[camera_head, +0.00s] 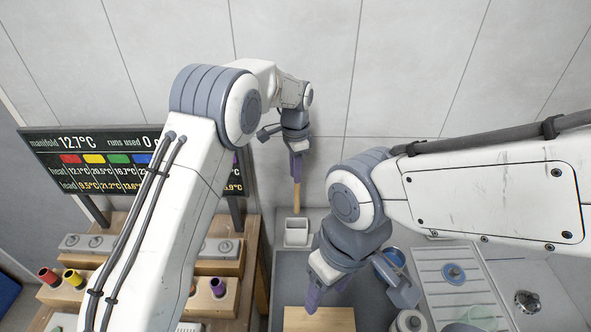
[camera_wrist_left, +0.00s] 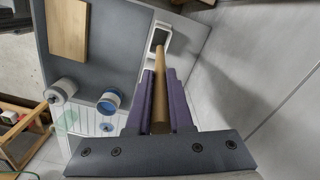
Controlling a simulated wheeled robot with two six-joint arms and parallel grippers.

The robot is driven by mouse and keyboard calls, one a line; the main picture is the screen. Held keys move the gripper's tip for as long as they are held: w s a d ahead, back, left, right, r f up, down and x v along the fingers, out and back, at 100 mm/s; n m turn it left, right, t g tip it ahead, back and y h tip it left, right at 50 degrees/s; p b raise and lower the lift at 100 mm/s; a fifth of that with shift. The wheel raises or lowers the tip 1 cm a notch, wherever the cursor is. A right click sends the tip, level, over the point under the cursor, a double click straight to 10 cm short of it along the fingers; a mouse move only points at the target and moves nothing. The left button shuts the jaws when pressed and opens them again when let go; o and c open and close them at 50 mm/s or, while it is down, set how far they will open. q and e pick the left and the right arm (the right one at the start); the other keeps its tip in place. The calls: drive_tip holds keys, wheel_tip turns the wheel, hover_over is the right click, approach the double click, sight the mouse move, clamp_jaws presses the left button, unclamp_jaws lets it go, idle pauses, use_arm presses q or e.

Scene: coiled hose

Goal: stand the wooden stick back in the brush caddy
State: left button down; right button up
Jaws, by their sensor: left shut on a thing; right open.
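The wooden stick (camera_head: 297,196) is a plain light-brown rod, upright in the head view. My left gripper (camera_head: 297,168) is shut on its upper part, and the lower end sticks out below the purple fingers. The brush caddy (camera_head: 297,238) is a small white open box by the back wall, just below the stick. In the left wrist view the stick (camera_wrist_left: 159,95) runs out from between the fingers (camera_wrist_left: 159,78), and its far end overlaps the caddy (camera_wrist_left: 166,34). My right gripper (camera_head: 328,291) is open and empty, over the grey counter.
A wooden board (camera_head: 318,320) lies on the grey counter (camera_head: 290,275). A display panel (camera_head: 75,165) and a wooden rack (camera_head: 245,290) stand left.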

sight(295, 198)
use_arm(q)
drive_tip(key=shift+f+b, duration=3.15)
drive_tip(key=shift+f, duration=2.45)
drive_tip(key=c, duration=0.7)
unclamp_jaws()
drive_tip(key=shift+c, duration=0.2)
drive_tip(key=shift+r, duration=0.25)
wheel_tip(295, 198, up, 10)
drive_tip(key=b, duration=0.3)
